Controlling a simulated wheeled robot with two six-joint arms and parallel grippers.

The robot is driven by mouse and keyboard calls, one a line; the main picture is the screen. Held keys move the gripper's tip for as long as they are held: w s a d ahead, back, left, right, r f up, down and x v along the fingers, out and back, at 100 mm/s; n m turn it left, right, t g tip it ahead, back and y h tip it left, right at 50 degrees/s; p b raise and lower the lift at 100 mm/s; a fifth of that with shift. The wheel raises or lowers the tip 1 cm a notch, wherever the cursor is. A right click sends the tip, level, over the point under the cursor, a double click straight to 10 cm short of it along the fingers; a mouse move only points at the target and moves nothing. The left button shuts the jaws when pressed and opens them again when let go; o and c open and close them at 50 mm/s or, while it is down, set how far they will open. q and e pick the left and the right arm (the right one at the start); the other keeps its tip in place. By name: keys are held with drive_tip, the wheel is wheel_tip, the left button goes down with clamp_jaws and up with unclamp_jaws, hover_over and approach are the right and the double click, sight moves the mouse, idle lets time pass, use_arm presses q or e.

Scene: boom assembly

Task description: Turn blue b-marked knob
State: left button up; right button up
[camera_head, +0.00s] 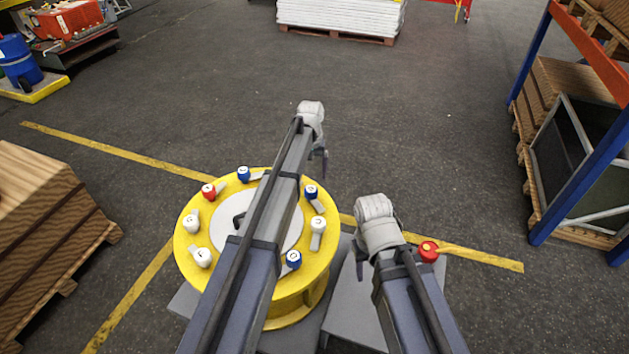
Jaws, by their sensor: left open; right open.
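A round yellow drum-like table (186,257) with a pale disc on top bears a ring of small knobs with grey levers. Three have blue heads: one at the back left (244,173), one at the back right (311,191) and one at the front right (293,260). Their letter marks are too small to read. My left arm crosses over the table and hides part of it. My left gripper (319,158) is open, empty, beyond the back right blue knob. My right gripper (362,258) is open and empty, right of the table.
A red knob (209,191) and several white knobs (318,226) share the ring. Another red knob (428,250) shows beside my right arm. Wooden crates (45,225) stand at the left, a blue and orange rack (567,140) at the right.

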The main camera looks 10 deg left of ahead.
sight(311, 189)
use_arm(q)
drive_tip(key=shift+f, duration=0.1)
wheel_tip(311, 189, down, 8)
drive_tip(key=b, duration=0.8)
drive_tip(key=shift+r, duration=0.2)
drive_tip(key=shift+c, duration=0.4)
drive_tip(key=c, duration=1.3)
